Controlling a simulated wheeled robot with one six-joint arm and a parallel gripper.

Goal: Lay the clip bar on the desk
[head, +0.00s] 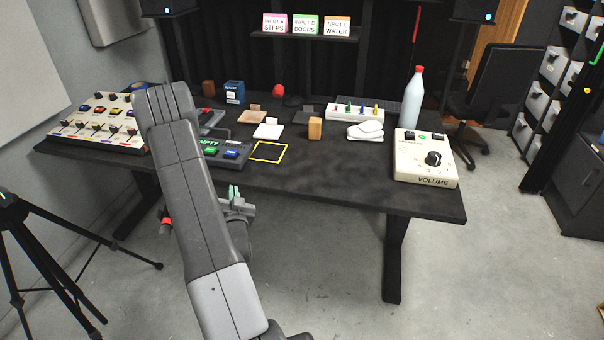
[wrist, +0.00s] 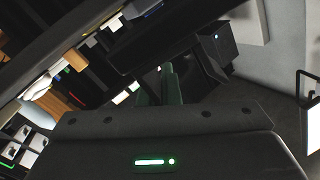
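My gripper (head: 236,194) hangs below the desk's front edge, mostly hidden behind my arm, with its greenish fingertips pointing up. In the wrist view the greenish fingers (wrist: 160,84) show close together in shadow. I cannot tell whether they hold anything. A small red-ended piece (head: 165,220) shows left of my arm at about the gripper's height; I cannot tell what it belongs to. I cannot make out the clip bar for certain. The black desk (head: 330,185) stands beyond, with a yellow square outline (head: 268,152) near its front edge.
Consoles (head: 112,125), a dark panel marked EMPTY (head: 228,155), a wooden block (head: 315,128), white shoe-like objects (head: 366,132), a bottle (head: 413,98) and a volume box (head: 425,160) stand on the desk. Its front middle is bare. A tripod (head: 45,240) stands at left.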

